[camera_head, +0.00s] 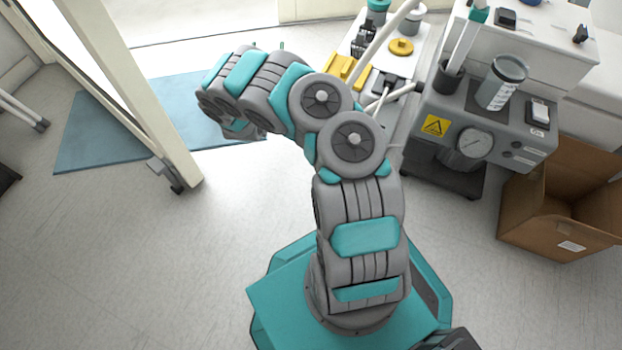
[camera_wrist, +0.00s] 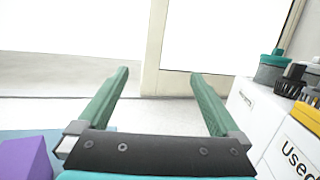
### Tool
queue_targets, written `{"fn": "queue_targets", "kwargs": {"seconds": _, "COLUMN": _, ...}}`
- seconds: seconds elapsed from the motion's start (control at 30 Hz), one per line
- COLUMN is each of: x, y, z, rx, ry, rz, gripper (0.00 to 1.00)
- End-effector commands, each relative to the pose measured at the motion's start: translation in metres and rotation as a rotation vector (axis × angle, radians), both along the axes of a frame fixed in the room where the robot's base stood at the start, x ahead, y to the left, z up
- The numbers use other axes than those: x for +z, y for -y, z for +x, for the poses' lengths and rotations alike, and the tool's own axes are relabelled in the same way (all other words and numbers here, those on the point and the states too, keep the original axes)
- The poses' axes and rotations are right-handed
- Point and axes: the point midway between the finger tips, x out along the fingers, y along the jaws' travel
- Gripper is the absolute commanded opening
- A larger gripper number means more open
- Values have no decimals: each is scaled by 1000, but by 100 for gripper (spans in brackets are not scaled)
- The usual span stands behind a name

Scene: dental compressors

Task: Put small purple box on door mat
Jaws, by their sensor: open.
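The small purple box (camera_wrist: 25,158) shows in the bottom left corner of the wrist view, cut off by the frame edge. It is seen against the blue door mat (camera_wrist: 12,133), and its base is out of frame. The mat also lies on the floor in the head view (camera_head: 100,135), partly behind the white door frame and my arm. The box is not visible in the head view. My gripper (camera_wrist: 160,75) is open, with nothing between its green fingers. The box is to the left of the fingers and apart from them. In the head view my arm hides most of the gripper.
In the wrist view, a white container marked "Used" (camera_wrist: 293,150) stands close to the right finger. A compressor unit (camera_head: 480,125) and an open cardboard box (camera_head: 560,210) stand at the right. The white door frame (camera_head: 140,95) rises at the left. Floor in front is clear.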

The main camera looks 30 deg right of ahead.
Motion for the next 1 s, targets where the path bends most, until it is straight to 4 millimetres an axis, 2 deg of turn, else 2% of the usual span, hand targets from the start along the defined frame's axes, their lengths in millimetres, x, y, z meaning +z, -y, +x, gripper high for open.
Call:
{"fn": "queue_targets", "kwargs": {"seconds": 0.03, "x": 33, "y": 23, "z": -8, "rx": -68, "ry": 39, "rz": -11, "gripper": 100}}
{"fn": "queue_targets", "kwargs": {"seconds": 0.1, "x": 74, "y": 55, "z": -25, "rx": -170, "ry": 91, "rz": -11, "gripper": 100}}
{"fn": "queue_targets", "kwargs": {"seconds": 0.17, "x": 105, "y": 78, "z": -43, "rx": -255, "ry": 138, "rz": -4, "gripper": 100}}
{"fn": "queue_targets", "kwargs": {"seconds": 0.2, "x": 128, "y": 92, "z": -57, "rx": -311, "ry": 171, "rz": 3, "gripper": 100}}
{"fn": "queue_targets", "kwargs": {"seconds": 0.27, "x": 156, "y": 112, "z": -81, "rx": -398, "ry": 219, "rz": 18, "gripper": 100}}
{"fn": "queue_targets", "kwargs": {"seconds": 0.3, "x": 175, "y": 123, "z": -98, "rx": -453, "ry": 253, "rz": 31, "gripper": 100}}
{"fn": "queue_targets", "kwargs": {"seconds": 0.4, "x": 216, "y": 146, "z": -144, "rx": -590, "ry": 339, "rz": 76, "gripper": 100}}
{"fn": "queue_targets", "kwargs": {"seconds": 0.47, "x": 236, "y": 155, "z": -174, "rx": -668, "ry": 391, "rz": 109, "gripper": 100}}
{"fn": "queue_targets", "kwargs": {"seconds": 0.5, "x": 247, "y": 161, "z": -194, "rx": -721, "ry": 425, "rz": 136, "gripper": 100}}
{"fn": "queue_targets", "kwargs": {"seconds": 0.6, "x": 269, "y": 168, "z": -247, "rx": -849, "ry": 508, "rz": 210, "gripper": 100}}
{"fn": "queue_targets", "kwargs": {"seconds": 0.77, "x": 285, "y": 166, "z": -327, "rx": -1039, "ry": 635, "rz": 366, "gripper": 100}}
{"fn": "queue_targets", "kwargs": {"seconds": 0.9, "x": 280, "y": 150, "z": -390, "rx": -1194, "ry": 725, "rz": 528, "gripper": 100}}
{"fn": "queue_targets", "kwargs": {"seconds": 1.0, "x": 270, "y": 131, "z": -429, "rx": -1296, "ry": 783, "rz": 661, "gripper": 100}}
